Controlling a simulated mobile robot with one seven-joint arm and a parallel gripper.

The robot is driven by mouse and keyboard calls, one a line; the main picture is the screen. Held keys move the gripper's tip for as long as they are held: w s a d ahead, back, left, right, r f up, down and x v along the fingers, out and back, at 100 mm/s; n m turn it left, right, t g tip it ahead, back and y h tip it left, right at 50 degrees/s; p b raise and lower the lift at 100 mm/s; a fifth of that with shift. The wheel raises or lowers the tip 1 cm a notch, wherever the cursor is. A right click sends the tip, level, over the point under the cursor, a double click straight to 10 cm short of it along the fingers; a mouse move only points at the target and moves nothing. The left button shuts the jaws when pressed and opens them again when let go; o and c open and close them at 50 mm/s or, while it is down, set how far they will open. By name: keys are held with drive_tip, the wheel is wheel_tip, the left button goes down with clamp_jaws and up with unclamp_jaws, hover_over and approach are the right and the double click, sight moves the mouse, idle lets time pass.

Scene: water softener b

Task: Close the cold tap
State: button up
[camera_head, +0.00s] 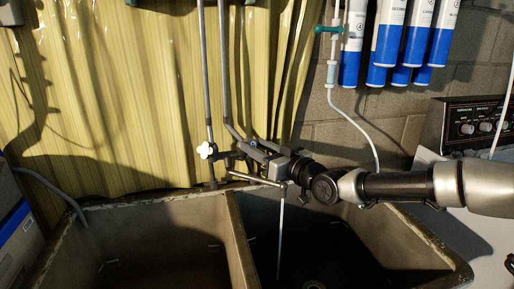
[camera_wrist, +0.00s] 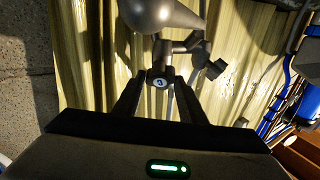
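The cold tap (camera_wrist: 159,82) shows in the wrist view as a dark fitting with a round blue-marked cap. My gripper (camera_wrist: 160,92) has its two dark fingers apart, one on each side of the cap. I cannot tell whether either finger touches it. In the head view, my gripper (camera_head: 268,158) reaches in from the right to the pipework above the sinks and hides most of the tap. The spout (camera_head: 250,178) ends over the right basin, and a thin stream of water (camera_head: 281,225) falls from it.
A double stone sink (camera_head: 237,240) stands below. A white knob (camera_head: 206,150) sits on the pipework left of my gripper. Grey vertical pipes (camera_head: 224,80) rise behind. Blue-and-white filter cartridges (camera_head: 387,45) hang at upper right, beside a thin hose (camera_head: 350,115).

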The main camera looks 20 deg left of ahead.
drive_tip(key=c, duration=0.5)
drive_tip(key=m, duration=0.2)
drive_tip(key=m+t+h, duration=0.1)
drive_tip(key=m, duration=0.1)
drive_tip(key=shift+s+a+m+t+h, duration=0.1)
drive_tip(key=shift+m+t+h, duration=0.2)
drive_tip(key=shift+c, duration=0.2)
drive_tip(key=o, duration=1.1)
drive_tip(key=shift+c, duration=0.2)
drive_tip(key=p+v, duration=0.4)
drive_tip(key=v, duration=1.3)
drive_tip(key=shift+p, duration=0.4)
drive_tip(key=shift+s+d, duration=0.15)
drive_tip(key=shift+d, duration=0.1)
